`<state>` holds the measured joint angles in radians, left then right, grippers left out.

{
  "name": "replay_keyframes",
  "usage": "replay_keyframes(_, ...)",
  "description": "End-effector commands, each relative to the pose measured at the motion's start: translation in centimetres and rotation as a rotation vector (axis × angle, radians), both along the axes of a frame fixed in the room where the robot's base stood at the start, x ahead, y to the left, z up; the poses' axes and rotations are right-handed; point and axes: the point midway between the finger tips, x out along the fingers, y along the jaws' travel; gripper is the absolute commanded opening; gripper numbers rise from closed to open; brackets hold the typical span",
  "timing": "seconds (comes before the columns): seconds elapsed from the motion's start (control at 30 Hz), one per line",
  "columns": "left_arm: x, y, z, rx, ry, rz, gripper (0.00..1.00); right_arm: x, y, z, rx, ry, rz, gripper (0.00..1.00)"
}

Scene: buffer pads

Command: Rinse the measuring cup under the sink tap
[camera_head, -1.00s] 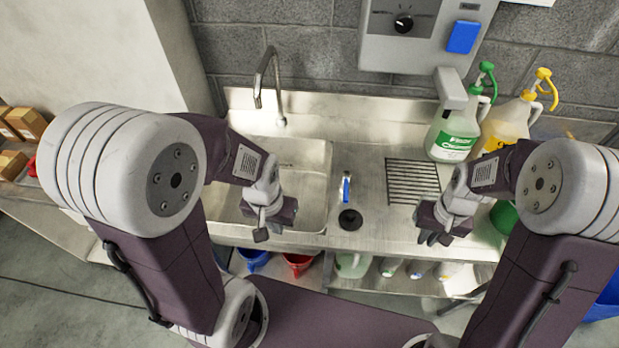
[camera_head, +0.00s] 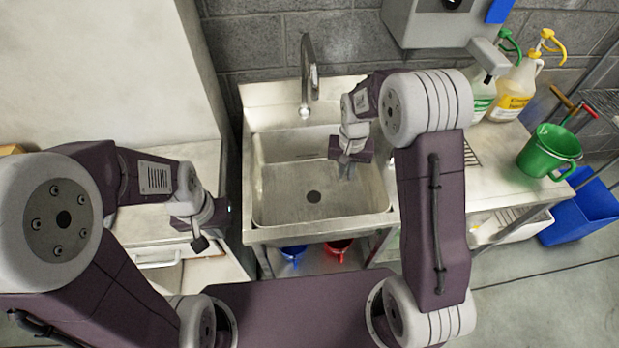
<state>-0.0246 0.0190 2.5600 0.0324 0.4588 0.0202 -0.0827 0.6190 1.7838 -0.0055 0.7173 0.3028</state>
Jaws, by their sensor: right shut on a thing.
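The metal sink (camera_head: 285,208) stands in the middle, with a round drain in its floor. The curved tap (camera_head: 306,70) rises behind it, and no water stream shows. My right gripper (camera_head: 346,168) is over the right part of the basin, in front of and right of the tap. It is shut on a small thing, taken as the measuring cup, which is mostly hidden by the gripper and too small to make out. My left gripper (camera_head: 203,232) hangs left of the sink, near the white cabinet; its jaw opening is unclear.
A blue bin (camera_head: 580,215) is on the floor at right. Blue (camera_head: 293,254) and red (camera_head: 339,248) buckets sit under the sink. My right arm hides part of the counter.

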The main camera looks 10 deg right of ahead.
Motion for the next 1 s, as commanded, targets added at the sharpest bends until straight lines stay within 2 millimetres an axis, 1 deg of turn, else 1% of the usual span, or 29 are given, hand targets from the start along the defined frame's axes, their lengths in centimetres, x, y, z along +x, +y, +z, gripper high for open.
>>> replay_keyframes(0.03, 0.0, 0.0, 0.4, 0.0, 0.0, 0.0, 0.0, 1.3, 1.1, -0.4, 0.0, 0.003, -0.013, 0.0)
replay_keyframes(0.1, 0.0, 0.0, 0.6, 0.0, 0.0, 0.0, 0.0, 2.9, 2.8, -1.3, 0.0, 0.006, -0.036, 0.0)
replay_keyframes(0.17, 0.0, 0.0, 0.8, 0.0, 0.0, 0.0, 0.0, 4.1, 4.4, -2.5, 0.0, 0.008, -0.049, 0.0)
replay_keyframes(0.23, 0.0, 0.0, 0.9, 0.0, 0.0, 0.0, 0.0, 5.1, 6.3, -4.1, -0.001, 0.011, -0.057, 0.0)
replay_keyframes(0.37, 0.0, 0.0, 0.8, 0.0, 0.0, 0.0, 0.0, 6.0, 9.7, -7.8, -0.001, 0.013, -0.053, 0.0)
replay_keyframes(0.4, 0.0, 0.0, 0.7, 0.0, 0.0, 0.0, 0.0, 6.0, 10.6, -9.1, -0.001, 0.014, -0.048, 0.0)
replay_keyframes(0.5, 0.0, 0.0, 0.5, 0.0, 0.0, 0.0, 0.0, 5.7, 12.5, -12.2, -0.001, 0.015, -0.03, 0.0)
replay_keyframes(0.6, 0.0, 0.0, 0.2, 0.0, 0.0, 0.0, 0.0, 5.2, 13.8, -14.8, -0.001, 0.017, -0.012, 0.0)
replay_keyframes(0.7, 0.0, 0.0, 0.1, 0.0, 0.0, 0.0, 0.0, 4.7, 14.7, -16.7, -0.001, 0.016, 0.004, 0.0)
replay_keyframes(0.8, 0.0, 0.0, 0.0, 0.0, 0.0, 0.0, 0.0, 4.4, 15.1, -17.6, 0.0, 0.014, 0.012, 0.0)
replay_keyframes(1.0, 0.0, 0.0, 0.1, 0.0, 0.0, 0.0, 0.0, 4.4, 15.2, -17.8, 0.001, 0.013, 0.015, 0.0)
